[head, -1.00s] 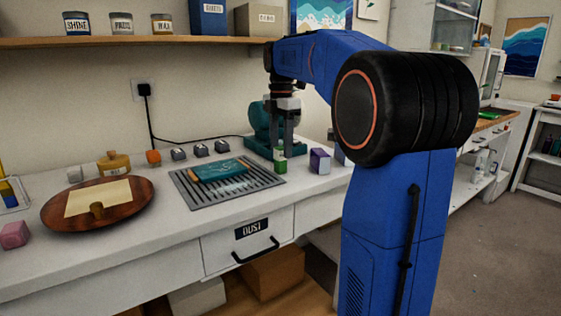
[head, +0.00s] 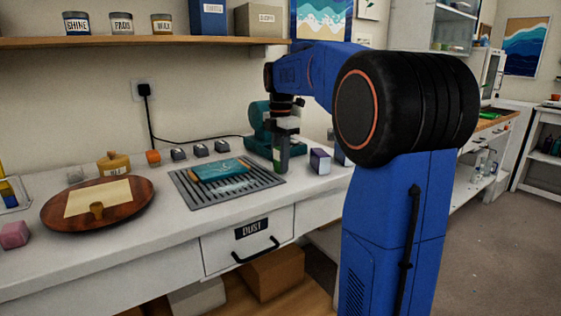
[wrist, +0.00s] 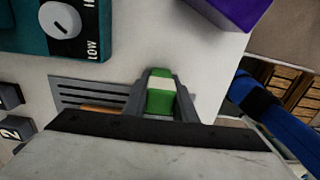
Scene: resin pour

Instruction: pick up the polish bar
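The polish bar, a small upright green bar with a pale band (head: 276,165), stands on the white worktop to the right of the slatted grate. In the wrist view the polish bar (wrist: 160,101) sits between the two fingers of my gripper (wrist: 163,98), its top showing. In the head view my gripper (head: 281,163) points down around it, with the fingertips low near the worktop. One finger hides part of the bar. The fingers are close to its sides; I cannot tell whether they press on it.
A purple block (head: 320,161) stands close on the right. A teal machine (head: 258,125) is just behind. The grate (head: 186,192) with a teal board (head: 220,170) lies to the left. A round wooden board (head: 135,205) is farther left.

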